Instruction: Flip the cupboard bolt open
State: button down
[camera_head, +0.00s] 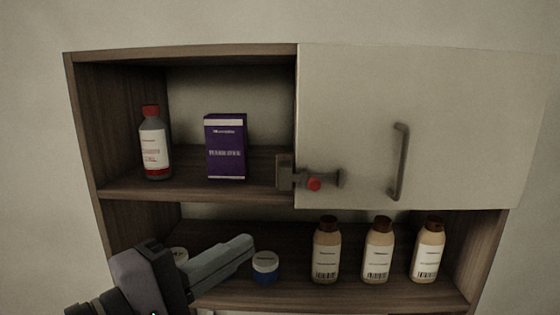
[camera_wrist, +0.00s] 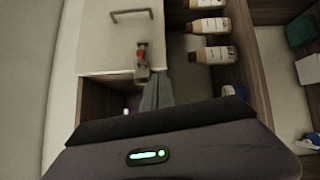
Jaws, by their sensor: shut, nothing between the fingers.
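The cupboard bolt (camera_head: 311,181) is a dark latch with a red knob, lying across the left edge of the pale cupboard door (camera_head: 350,115). Its left end sits against a dark bracket on the shelf frame. The bolt also shows in the wrist view (camera_wrist: 142,62), just beyond my fingertips. My gripper (camera_head: 250,243) is shut and empty, in front of the lower shelf, below and left of the bolt. In the wrist view my gripper's fingers (camera_wrist: 157,90) point up toward the bolt; I cannot tell if they touch it, but in the head view they look apart.
The door has a vertical handle (camera_head: 399,162). A red-capped bottle (camera_head: 154,145) and a purple box (camera_head: 226,147) stand on the upper left shelf. A blue-and-white jar (camera_head: 265,267) and several brown-capped bottles (camera_head: 377,250) stand on the lower shelf near my gripper.

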jog(key=shift+t, duration=0.7)
jog(key=a+r, duration=0.1)
jog(key=s+a+r, duration=0.1)
jog(key=a, duration=0.1)
jog(key=shift+r+p, duration=0.3)
jog(key=shift+r, duration=0.1)
jog(key=shift+w+d, duration=0.1)
send_near(309, 179)
jog(key=w, duration=0.2)
jog(key=d, duration=0.2)
jog(key=w+d+p, duration=0.1)
jog(key=shift+d+r, duration=0.1)
jog(key=shift+r, duration=0.2)
jog(key=shift+w, duration=0.1)
